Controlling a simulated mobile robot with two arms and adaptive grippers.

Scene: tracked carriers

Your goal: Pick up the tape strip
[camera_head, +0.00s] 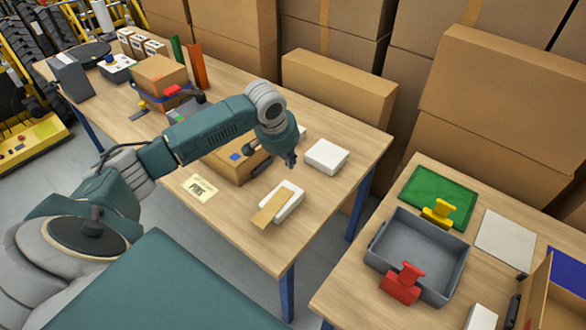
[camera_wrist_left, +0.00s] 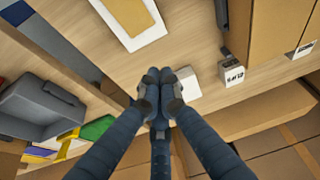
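The tape strip (camera_head: 268,209) is a flat tan strip lying on a small white box (camera_head: 291,203) near the front edge of the wooden table. In the left wrist view the tan strip (camera_wrist_left: 129,14) and its white box show at the top, beyond my fingertips. My left gripper (camera_head: 290,160) hangs above the table, behind the strip and apart from it. In the left wrist view the fingers of my left gripper (camera_wrist_left: 158,77) come together at their tips with nothing visible between them. My right gripper is not in view.
Another white box (camera_head: 326,156) lies near my left gripper. An open cardboard box (camera_head: 228,165) is behind my forearm, and a paper note (camera_head: 199,187) lies left of the strip. A second table holds a grey tray (camera_head: 380,262) with red and yellow pieces at its rim.

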